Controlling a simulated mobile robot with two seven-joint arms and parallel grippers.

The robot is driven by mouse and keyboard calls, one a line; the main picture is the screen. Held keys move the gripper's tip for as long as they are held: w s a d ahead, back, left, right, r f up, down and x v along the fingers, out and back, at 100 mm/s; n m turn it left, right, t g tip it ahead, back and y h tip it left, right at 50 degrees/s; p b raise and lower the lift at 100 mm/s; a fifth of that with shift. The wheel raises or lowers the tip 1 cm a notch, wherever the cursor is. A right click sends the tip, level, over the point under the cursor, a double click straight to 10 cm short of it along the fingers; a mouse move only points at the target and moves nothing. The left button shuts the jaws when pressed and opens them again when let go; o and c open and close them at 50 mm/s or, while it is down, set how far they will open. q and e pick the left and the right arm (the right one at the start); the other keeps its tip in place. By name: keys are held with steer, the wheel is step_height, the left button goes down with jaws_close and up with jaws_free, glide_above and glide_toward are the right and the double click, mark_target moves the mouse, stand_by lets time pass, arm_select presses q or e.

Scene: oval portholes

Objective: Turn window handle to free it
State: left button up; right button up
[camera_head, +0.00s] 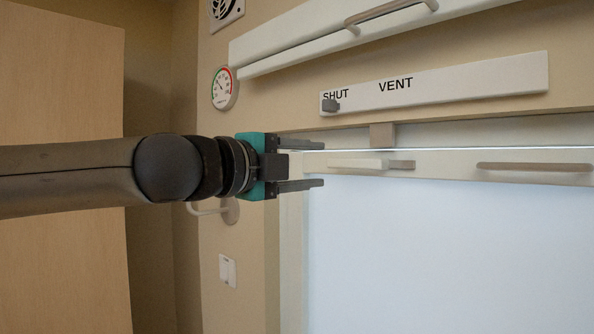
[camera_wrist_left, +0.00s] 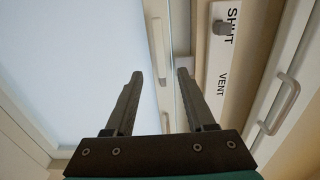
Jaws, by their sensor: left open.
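The window handle (camera_head: 357,164) is a short pale bar with a grey end, lying level on the window's top rail. In the left wrist view the handle (camera_wrist_left: 157,45) shows beyond my fingertips, in line with the space between them. My left gripper (camera_head: 320,164) is open and empty, its fingers above and below the handle's height in the head view. Its tips are near the handle's left end; I cannot tell the depth gap. The open left gripper also shows in the wrist view (camera_wrist_left: 160,73). My right gripper is not in view.
A longer grey-brown bar (camera_head: 535,166) sits right of the handle, and a brown block (camera_head: 382,135) just above it. A SHUT/VENT slider panel (camera_head: 450,86), its knob (camera_head: 331,105) at SHUT, is higher. A gauge (camera_head: 224,88) and a switch (camera_head: 227,270) are on the wall.

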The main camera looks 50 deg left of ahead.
arm_select(q)
steer(key=shift+s+d, duration=0.2)
steer(key=shift+s, duration=1.1)
